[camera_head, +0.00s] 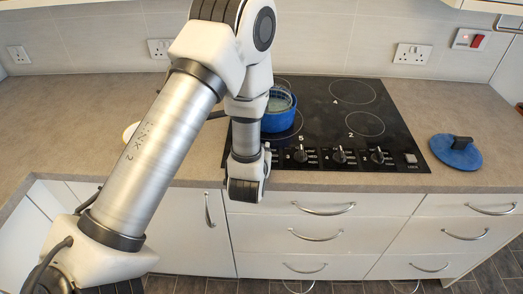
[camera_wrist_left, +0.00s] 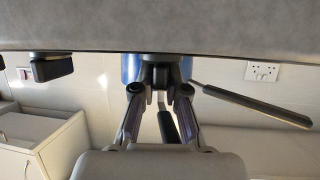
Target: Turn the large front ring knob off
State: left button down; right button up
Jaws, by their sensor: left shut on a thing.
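The black hob (camera_head: 335,115) is set in the worktop, with a row of black knobs along its front edge. Three knobs show in the head view: one (camera_head: 300,156) just right of my arm, a middle one (camera_head: 340,156) and a right one (camera_head: 377,156). My arm covers the front left part of the hob, so any knob there is hidden. My left gripper (camera_wrist_left: 160,86) shows in the wrist view, its fingers closed around a small dark piece that looks like a knob. The knob's marking and turn angle cannot be read. My right gripper is not in view.
A blue pot (camera_head: 278,122) stands on the hob's left side, close behind my arm. A blue lid (camera_head: 457,155) with a black handle lies right of the hob. White drawers (camera_head: 318,228) with bar handles are below. The worktop left of my arm is largely clear.

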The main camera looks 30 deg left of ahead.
pick_arm(q)
jog(key=shift+n+g+y, duration=0.4)
jog(key=shift+n+y, duration=0.5)
jog(key=c, duration=1.2)
grip_release()
jog(key=shift+s+d, duration=0.1)
jog(key=shift+s, duration=0.05)
jog(key=v, duration=0.7)
jog(key=shift+s+d+r, duration=0.1)
jog(key=shift+s+r, duration=0.1)
jog(key=shift+w+f, duration=0.1)
